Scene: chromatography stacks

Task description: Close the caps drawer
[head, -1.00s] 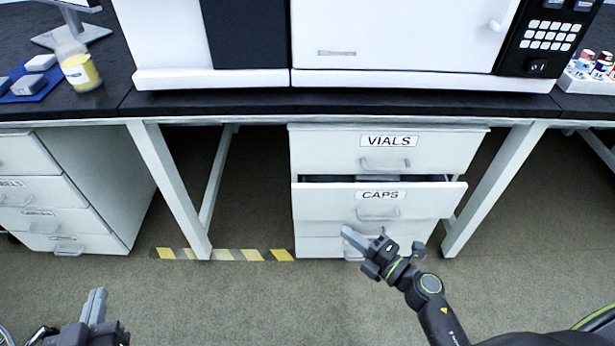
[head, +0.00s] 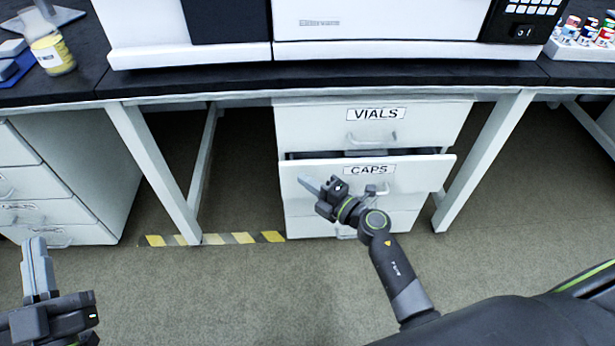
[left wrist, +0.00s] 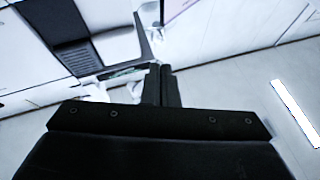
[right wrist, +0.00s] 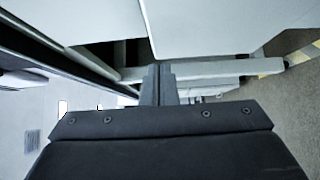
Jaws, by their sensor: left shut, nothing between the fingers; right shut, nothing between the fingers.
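The caps drawer (head: 415,176), with a white front, a CAPS label and a bar handle, is partly pulled out under the vials drawer (head: 425,124). A dark gap shows above its front. My right gripper (head: 308,185) is shut and empty, in front of the left part of the caps drawer's front. I cannot tell whether it touches it. Its shut fingers also show in the right wrist view (right wrist: 159,84), close to a pale panel. My left gripper (head: 37,265) is shut and empty at the lower left, away from the drawers. It shows in the left wrist view too (left wrist: 162,85).
A black bench top (head: 420,75) carries a large white instrument (head: 375,25). White bench legs (head: 482,160) stand either side of the drawers. Another drawer cabinet (head: 85,175) stands at the left. Yellow-black floor tape (head: 215,239) lies in front. The floor between is clear.

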